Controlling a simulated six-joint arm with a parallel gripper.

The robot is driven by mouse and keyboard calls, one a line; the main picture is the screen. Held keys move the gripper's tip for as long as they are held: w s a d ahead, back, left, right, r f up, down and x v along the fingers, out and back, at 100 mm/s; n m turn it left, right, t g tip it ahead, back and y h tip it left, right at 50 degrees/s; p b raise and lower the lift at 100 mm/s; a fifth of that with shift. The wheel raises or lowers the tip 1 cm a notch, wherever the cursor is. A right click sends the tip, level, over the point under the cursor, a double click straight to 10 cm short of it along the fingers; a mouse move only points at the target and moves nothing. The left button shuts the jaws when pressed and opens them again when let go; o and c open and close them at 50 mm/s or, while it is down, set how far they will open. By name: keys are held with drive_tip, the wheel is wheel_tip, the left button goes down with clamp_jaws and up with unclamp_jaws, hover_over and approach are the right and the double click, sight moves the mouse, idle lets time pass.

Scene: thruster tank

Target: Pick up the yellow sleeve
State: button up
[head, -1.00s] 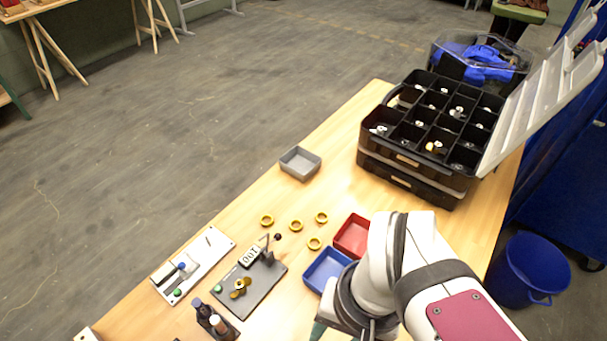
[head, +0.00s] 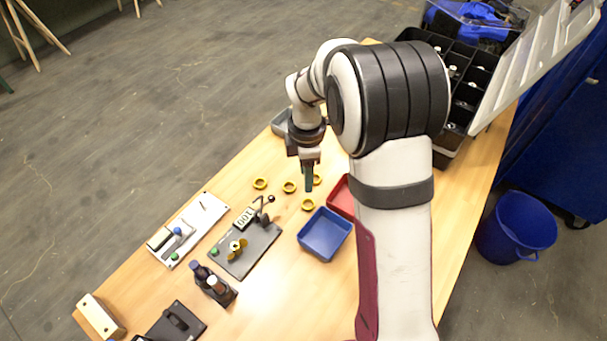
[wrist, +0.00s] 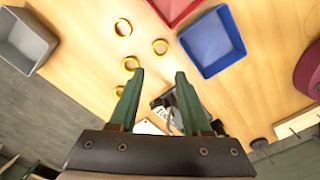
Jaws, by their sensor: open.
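Several yellow ring-shaped sleeves lie loose on the wooden table, apart from one another: a left one (head: 260,183), a middle one (head: 289,187), a front one (head: 307,204) and a right one (head: 317,180) partly behind my fingers. In the wrist view they show left of centre, for example the ring (wrist: 160,46) nearest the blue bin and another ring (wrist: 131,63) just beyond the left fingertip. My gripper (head: 309,188) points down above the rings, open and empty. In the wrist view its green fingers (wrist: 158,73) stand apart with nothing between them.
A blue bin (head: 325,250) and a red bin (head: 341,181) stand right of the rings. A grey bin (head: 279,124) is behind. A dark fixture plate (head: 262,255) with a gold propeller-like part (head: 236,247) and a white plate (head: 205,213) lie left. A black organizer (head: 447,150) is at the back right.

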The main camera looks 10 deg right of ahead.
sight(310, 206)
drive_tip(key=f, duration=0.7)
drive_tip(key=d+f, duration=0.1)
drive_tip(key=f, duration=0.3)
drive_tip(key=shift+r, duration=0.1)
clamp_jaws()
